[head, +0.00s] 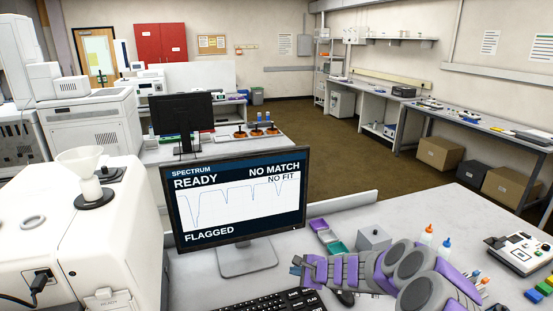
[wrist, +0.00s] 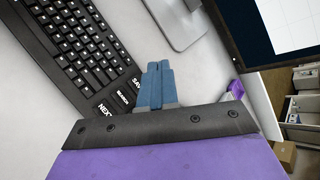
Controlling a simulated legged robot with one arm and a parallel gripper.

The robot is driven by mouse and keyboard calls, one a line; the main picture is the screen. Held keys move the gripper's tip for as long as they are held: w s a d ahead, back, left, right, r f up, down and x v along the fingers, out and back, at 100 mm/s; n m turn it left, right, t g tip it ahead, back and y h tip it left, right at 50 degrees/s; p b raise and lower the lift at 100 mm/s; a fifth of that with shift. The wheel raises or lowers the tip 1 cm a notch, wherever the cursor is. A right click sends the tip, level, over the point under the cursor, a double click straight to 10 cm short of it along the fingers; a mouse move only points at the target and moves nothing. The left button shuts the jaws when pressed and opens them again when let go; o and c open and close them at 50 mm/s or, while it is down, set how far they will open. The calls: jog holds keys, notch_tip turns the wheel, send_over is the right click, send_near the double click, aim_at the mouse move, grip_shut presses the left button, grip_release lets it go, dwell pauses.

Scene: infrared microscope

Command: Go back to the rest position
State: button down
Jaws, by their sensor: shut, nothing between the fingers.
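My gripper (head: 297,264) is at the end of my grey and purple arm, just right of the monitor's stand in the head view. In the wrist view its blue fingers (wrist: 158,84) are together with nothing between them. They are over the white bench, between the keyboard and the monitor stand. The monitor (head: 240,200) reads READY, NO MATCH, NO FIT and FLAGGED above and below a spectrum curve. The white microscope (head: 100,225) stands at the left with a funnel-shaped part on top.
The keyboard (head: 272,302) lies below the monitor; it fills the left of the wrist view (wrist: 75,50). Small green and purple trays (head: 332,238), a grey box (head: 374,238), dropper bottles (head: 426,235) and a white device (head: 520,252) stand near my arm. Open floor lies beyond the bench.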

jog(key=s+a+r+n+g+y, duration=0.1)
jog(key=s+a+r+n, duration=0.25)
jog(key=r, duration=0.25)
jog(key=s+a+r+n+g+y, duration=0.1)
jog(key=s+a+r+n+y, duration=0.1)
jog(key=s+a+r+n, duration=0.25)
jog(key=s+a+r+n+g, duration=0.2)
jog(key=s+r, duration=0.2)
jog(key=s, duration=0.3)
jog(key=s+a+r+n+g, duration=0.2)
jog(key=s+r+n, duration=0.1)
jog(key=s, duration=0.4)
jog(key=s+d+n+g+h, duration=0.1)
jog(key=s+d+h, duration=0.2)
jog(key=s+d, duration=0.3)
jog(key=s+d+n+g+h, duration=0.1)
jog(key=s+d, duration=0.5)
jog(key=s, duration=0.7)
jog(key=s+d+f+n+g+h, duration=0.1)
jog(key=s+d+n+h, duration=0.1)
jog(key=s+d+h, duration=0.3)
jog(key=s+d, duration=0.1)
jog(key=s, duration=0.3)
jog(key=shift+s+d+n+g+h, duration=0.2)
jog(key=shift+s+n+g+h, duration=0.1)
jog(key=shift+n+h, duration=0.1)
jog(key=shift+f, duration=0.1)
